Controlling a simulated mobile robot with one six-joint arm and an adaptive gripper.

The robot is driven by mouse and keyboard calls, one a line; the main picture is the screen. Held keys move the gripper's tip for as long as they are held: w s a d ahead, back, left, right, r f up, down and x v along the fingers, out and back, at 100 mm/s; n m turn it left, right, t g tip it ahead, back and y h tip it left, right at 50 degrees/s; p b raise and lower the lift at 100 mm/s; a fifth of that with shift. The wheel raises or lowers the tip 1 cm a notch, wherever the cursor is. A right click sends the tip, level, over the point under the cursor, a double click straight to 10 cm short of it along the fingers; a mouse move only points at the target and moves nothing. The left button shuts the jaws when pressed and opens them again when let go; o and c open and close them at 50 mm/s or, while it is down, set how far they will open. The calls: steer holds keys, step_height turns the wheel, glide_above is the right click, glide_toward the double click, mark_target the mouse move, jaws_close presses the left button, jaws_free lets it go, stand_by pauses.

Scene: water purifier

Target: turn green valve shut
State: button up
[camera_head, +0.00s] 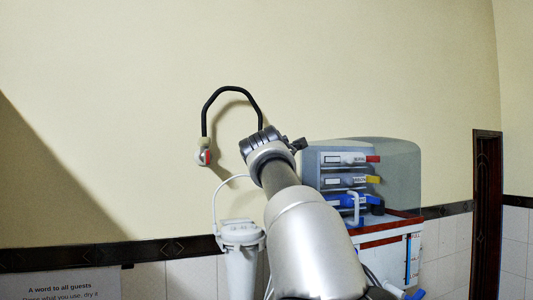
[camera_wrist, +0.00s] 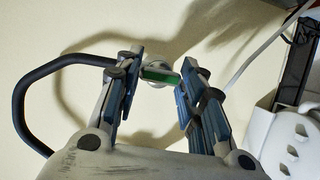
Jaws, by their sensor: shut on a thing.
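The green valve handle (camera_wrist: 160,75) shows in the wrist view, at a pale round fitting (camera_wrist: 155,64) on the wall. My gripper (camera_wrist: 161,69) has one finger on each side of the green handle and is shut on it. In the head view my arm covers the green valve and my fingers do not show clearly.
A black hose (camera_head: 228,86) arches along the wall; it also shows in the wrist view (camera_wrist: 60,61). A red-marked valve (camera_head: 204,153) is at its left end. A white filter housing (camera_head: 240,235) and a purifier unit (camera_head: 400,162) stand below and right.

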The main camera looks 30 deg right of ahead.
steer(key=o, duration=1)
steer(key=shift+o, duration=0.2)
steer(key=v, duration=1.2)
